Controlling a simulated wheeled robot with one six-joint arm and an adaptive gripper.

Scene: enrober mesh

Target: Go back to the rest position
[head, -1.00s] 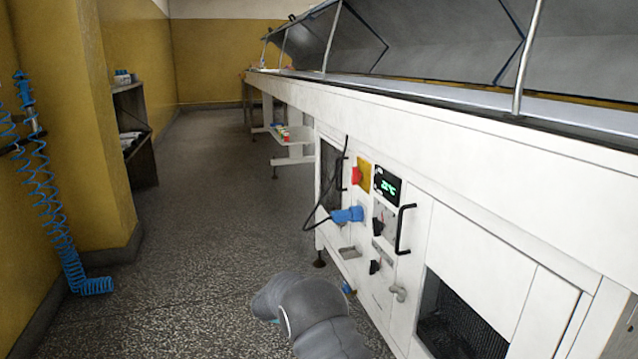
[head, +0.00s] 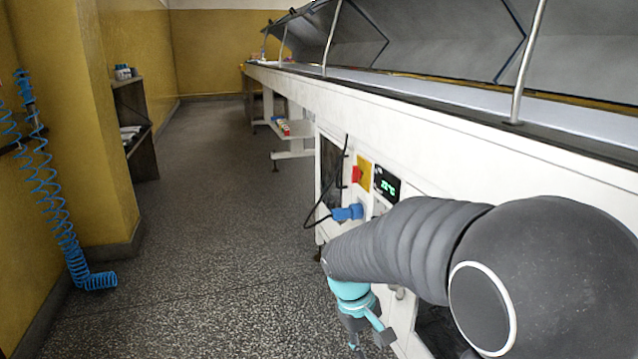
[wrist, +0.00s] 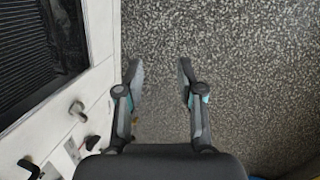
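My gripper (wrist: 160,88) points down over the speckled floor in the wrist view. Its two fingers stand apart with nothing between them. In the head view my gripper (head: 370,345) hangs below my grey-sleeved arm, in front of the white machine (head: 480,150). The arm hides much of the machine's front panel, including part of the area under the green display (head: 388,184).
A blue plug (head: 348,212) with a black cable sticks out of the panel. The wrist view shows a dark mesh opening (wrist: 40,45) and a grey outlet (wrist: 77,109). Blue coiled hose (head: 60,220) hangs at left. The aisle floor (head: 210,200) is clear.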

